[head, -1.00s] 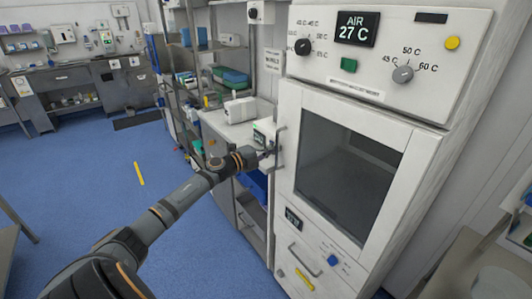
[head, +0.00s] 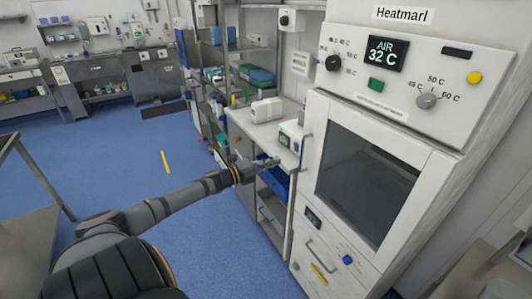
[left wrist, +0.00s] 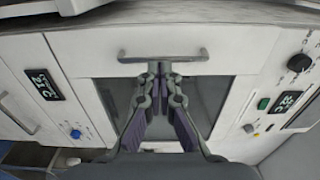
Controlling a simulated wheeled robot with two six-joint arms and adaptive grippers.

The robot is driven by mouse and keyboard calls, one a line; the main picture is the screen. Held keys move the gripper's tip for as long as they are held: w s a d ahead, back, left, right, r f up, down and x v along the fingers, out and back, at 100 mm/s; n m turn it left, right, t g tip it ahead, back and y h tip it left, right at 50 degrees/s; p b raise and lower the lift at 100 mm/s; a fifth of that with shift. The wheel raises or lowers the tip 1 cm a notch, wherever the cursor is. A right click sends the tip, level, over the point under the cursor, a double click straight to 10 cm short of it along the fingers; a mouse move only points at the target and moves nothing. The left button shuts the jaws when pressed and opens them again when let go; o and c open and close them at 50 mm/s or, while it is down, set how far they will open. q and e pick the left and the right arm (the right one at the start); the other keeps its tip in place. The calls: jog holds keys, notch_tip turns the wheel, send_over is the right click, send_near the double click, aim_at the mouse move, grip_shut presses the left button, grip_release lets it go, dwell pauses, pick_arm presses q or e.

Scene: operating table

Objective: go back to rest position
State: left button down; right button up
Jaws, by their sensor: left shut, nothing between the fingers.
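My left gripper (head: 270,162) reaches out from the left in the head view, in front of the counter beside the white warming cabinet (head: 445,143). It is shut and empty, apart from the cabinet. In the left wrist view, the shut fingers (left wrist: 160,72) point toward the cabinet door's handle (left wrist: 163,55). The cabinet door with its dark window (head: 370,178) looks closed. The cabinet display (head: 387,53) reads AIR 32 C. My right gripper is not in view.
A counter (head: 243,120) with a white box (head: 266,109) and shelves stand left of the cabinet. A grey table (head: 38,225) is at the left edge. Blue floor (head: 110,170) lies open between them. A lower drawer (head: 322,257) sits under the cabinet door.

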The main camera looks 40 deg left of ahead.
pick_arm(q)
jog(key=p+v, duration=0.2)
jog(key=shift+s+f+p, duration=0.1)
jog(key=shift+s+p, duration=0.2)
jog(key=shift+p, duration=0.1)
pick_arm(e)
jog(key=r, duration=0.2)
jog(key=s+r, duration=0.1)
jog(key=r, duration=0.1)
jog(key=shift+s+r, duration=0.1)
pick_arm(q)
jog(key=shift+a+f, duration=0.1)
jog(key=shift+f, duration=0.05)
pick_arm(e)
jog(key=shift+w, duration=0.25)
